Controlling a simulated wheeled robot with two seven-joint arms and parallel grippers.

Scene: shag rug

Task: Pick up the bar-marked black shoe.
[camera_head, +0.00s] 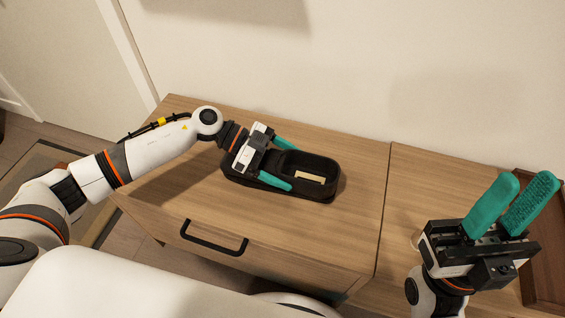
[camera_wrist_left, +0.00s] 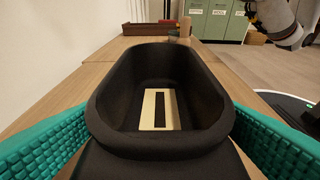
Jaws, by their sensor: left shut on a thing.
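The black shoe (camera_head: 322,165) is on or just over the wooden cabinet top, its open side up. A pale insole patch with a dark bar shows inside it, clearest in the left wrist view (camera_wrist_left: 158,108). My left gripper (camera_head: 288,165) is shut on the shoe, with one teal finger along each long side. In the left wrist view the fingers flank the shoe (camera_wrist_left: 160,140). I cannot tell whether the shoe touches the wood. My right gripper (camera_head: 522,186) is raised at the right, its teal fingers apart and empty.
The cabinet top (camera_head: 345,235) is clear around the shoe, with a black drawer handle (camera_head: 214,238) at its front. A brown tray (camera_head: 548,262) lies at the far right. A wall stands behind. Green cabinets (camera_wrist_left: 222,20) show in the left wrist view.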

